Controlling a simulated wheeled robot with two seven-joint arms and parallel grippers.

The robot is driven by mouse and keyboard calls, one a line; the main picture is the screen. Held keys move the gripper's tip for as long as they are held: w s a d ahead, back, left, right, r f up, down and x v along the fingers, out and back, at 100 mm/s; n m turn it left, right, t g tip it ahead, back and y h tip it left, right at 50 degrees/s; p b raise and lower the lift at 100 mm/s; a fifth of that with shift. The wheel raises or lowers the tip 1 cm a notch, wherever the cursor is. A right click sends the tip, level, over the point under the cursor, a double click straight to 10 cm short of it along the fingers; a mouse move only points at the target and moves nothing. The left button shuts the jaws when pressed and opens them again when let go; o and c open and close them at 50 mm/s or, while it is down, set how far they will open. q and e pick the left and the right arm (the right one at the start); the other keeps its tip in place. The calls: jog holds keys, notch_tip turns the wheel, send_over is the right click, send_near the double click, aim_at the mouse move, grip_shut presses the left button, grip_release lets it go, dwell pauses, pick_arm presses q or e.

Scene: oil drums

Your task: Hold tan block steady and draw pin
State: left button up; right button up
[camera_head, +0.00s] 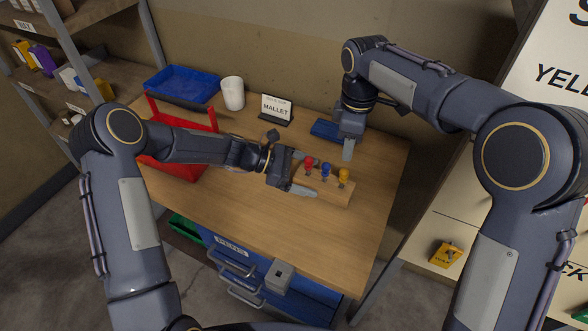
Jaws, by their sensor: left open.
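A tan block (335,193) lies on the wooden table with a red pin (308,161), a blue pin (326,169) and a yellow pin (343,175) standing along its top. My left gripper (312,177) is open and comes from the left. Its near finger lies along the block's front side and its far finger is partly behind the red pin, so the fingers straddle the block's left end. I cannot tell whether they touch it. My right gripper (348,150) points down just behind the block, above the yellow pin in the picture; its finger gap is not clear.
A blue pad or tray (325,130) lies behind the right gripper. A MALLET sign (276,108), white cup (232,93), blue bin (182,83) and red tote (183,166) stand at the back and left. A grey box (279,276) sits at the front edge. The table's front middle is clear.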

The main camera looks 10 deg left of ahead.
aim_at(324, 186)
pick_arm(q)
jog(key=shift+x, duration=1.35)
jog(key=shift+c, duration=0.4)
jog(key=shift+f, duration=0.1)
jog(key=c, duration=1.3)
jog(key=shift+o, duration=0.2)
